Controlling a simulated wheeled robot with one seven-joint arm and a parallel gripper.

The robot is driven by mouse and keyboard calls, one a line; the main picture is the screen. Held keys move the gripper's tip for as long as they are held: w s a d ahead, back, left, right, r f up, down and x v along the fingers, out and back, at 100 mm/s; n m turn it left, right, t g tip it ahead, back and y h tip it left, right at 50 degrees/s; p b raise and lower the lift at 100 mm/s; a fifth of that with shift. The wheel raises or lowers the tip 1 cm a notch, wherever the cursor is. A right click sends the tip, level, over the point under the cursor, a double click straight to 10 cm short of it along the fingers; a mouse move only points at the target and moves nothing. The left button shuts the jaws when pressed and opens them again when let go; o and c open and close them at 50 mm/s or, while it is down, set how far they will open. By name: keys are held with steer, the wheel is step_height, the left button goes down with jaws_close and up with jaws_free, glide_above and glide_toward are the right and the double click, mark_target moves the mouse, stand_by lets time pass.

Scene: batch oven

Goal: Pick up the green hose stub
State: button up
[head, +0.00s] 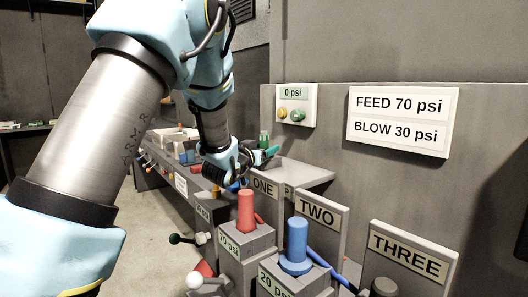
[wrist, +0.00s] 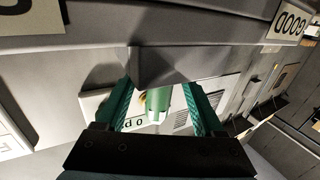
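The green hose stub (head: 264,139) stands upright at the shelf in the middle distance of the head view, just behind my gripper's fingers. In the wrist view the green stub (wrist: 156,101) shows between the two fingers, with a gap on each side, below a grey block. My gripper (head: 270,154) has green fingers; in the wrist view (wrist: 158,100) they are spread apart and hold nothing. Whether the stub is at fingertip depth, I cannot tell.
A red stub (head: 245,211) and a blue stub (head: 297,243) stand on grey blocks in front of signs ONE and TWO. Sign THREE (head: 408,253) is at the right. A gauge panel (head: 296,104) and a FEED/BLOW sign (head: 402,120) are on the grey wall.

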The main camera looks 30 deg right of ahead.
jaws_close()
stand_by(0.3)
stand_by(0.3)
